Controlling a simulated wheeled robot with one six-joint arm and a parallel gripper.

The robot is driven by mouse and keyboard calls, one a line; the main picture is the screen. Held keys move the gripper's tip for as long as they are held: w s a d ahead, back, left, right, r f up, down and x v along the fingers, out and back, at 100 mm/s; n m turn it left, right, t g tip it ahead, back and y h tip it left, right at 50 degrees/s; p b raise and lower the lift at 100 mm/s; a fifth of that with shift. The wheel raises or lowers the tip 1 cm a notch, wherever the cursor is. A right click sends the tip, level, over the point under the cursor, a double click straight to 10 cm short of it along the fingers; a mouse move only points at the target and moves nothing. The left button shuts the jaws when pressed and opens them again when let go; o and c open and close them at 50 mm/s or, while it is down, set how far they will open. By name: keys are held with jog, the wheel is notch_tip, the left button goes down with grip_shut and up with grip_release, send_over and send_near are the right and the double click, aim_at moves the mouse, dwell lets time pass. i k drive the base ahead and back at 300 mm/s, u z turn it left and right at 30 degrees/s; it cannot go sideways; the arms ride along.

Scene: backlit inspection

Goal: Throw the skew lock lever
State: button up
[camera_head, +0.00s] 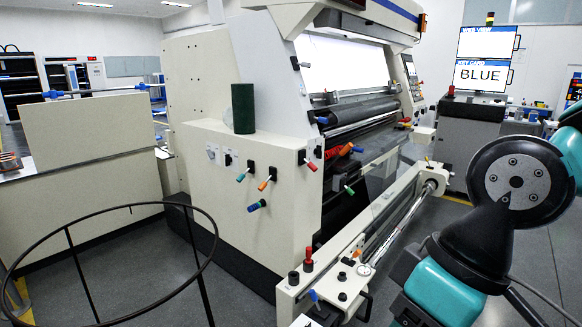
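Several levers with coloured grips sit on the cream machine. I cannot read a label that says which is the skew lock lever. The side panel bears a red lever (308,162), a green lever (242,176), an orange lever (265,182) and a blue lever (257,205). The low front rail carries another red lever (309,259) and another blue lever (315,298). Another green lever (348,190) is near the rollers. My teal and black arm fills the lower right, apart from these levers. My gripper is not visible.
A dark green cylinder (243,108) stands on the machine's ledge. A black wire hoop (110,212) stands at the lower left. The front rail (385,205) juts out toward me. Grey floor is open at the right.

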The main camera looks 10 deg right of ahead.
aim_at(310, 165)
jog(key=z, duration=0.05)
jog(key=i, duration=2.25)
